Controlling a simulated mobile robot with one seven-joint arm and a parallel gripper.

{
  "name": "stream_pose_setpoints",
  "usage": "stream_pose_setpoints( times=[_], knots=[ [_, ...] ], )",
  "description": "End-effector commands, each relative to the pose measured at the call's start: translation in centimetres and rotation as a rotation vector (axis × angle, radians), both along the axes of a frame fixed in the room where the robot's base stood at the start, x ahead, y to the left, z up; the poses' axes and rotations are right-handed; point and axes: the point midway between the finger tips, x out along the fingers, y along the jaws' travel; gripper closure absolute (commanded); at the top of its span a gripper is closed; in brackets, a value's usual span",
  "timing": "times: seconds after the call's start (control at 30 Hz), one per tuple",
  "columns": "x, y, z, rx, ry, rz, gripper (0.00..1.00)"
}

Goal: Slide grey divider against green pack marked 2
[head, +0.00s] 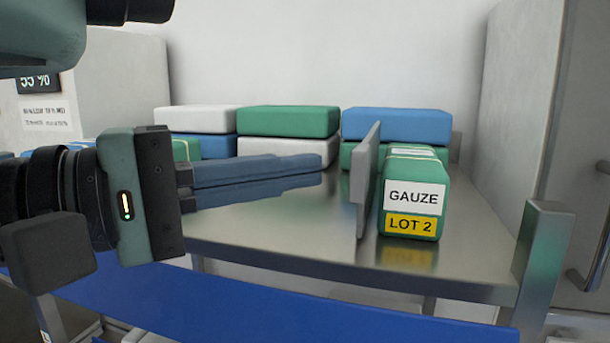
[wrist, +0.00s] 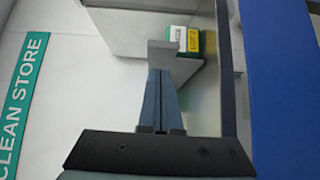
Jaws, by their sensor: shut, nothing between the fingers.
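The grey divider (head: 365,180) stands upright on the steel shelf, just left of the green gauze pack marked LOT 2 (head: 411,185). A thin dark gap seems to show between them at the front; I cannot tell if they touch farther back. My gripper (head: 318,163) is shut and empty, reaching in from the left with its fingertips a short way left of the divider. In the wrist view, my gripper's fingertips (wrist: 160,72) point at the divider (wrist: 161,54), and the pack (wrist: 186,40) lies beyond it. The fingers hide part of the divider there.
Stacked white, green and blue packs (head: 288,122) stand along the back, with a blue pack (head: 396,124) on top behind the LOT 2 pack. The steel shelf (head: 300,228) is bare in front. A metal post (head: 543,262) stands at the right front corner.

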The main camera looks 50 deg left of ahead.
Motion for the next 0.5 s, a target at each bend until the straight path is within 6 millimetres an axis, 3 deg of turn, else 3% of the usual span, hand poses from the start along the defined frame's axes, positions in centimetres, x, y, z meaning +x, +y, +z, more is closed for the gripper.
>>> stream_pose_setpoints(
  times=[0.2, 0.5],
  knots=[
    [0.77, -1.26, -0.05, 0.0, 0.001, 0.0, 1.0],
    [0.78, -1.3, -0.01, -0.001, 0.0, 0.0, 1.0]
  ],
)
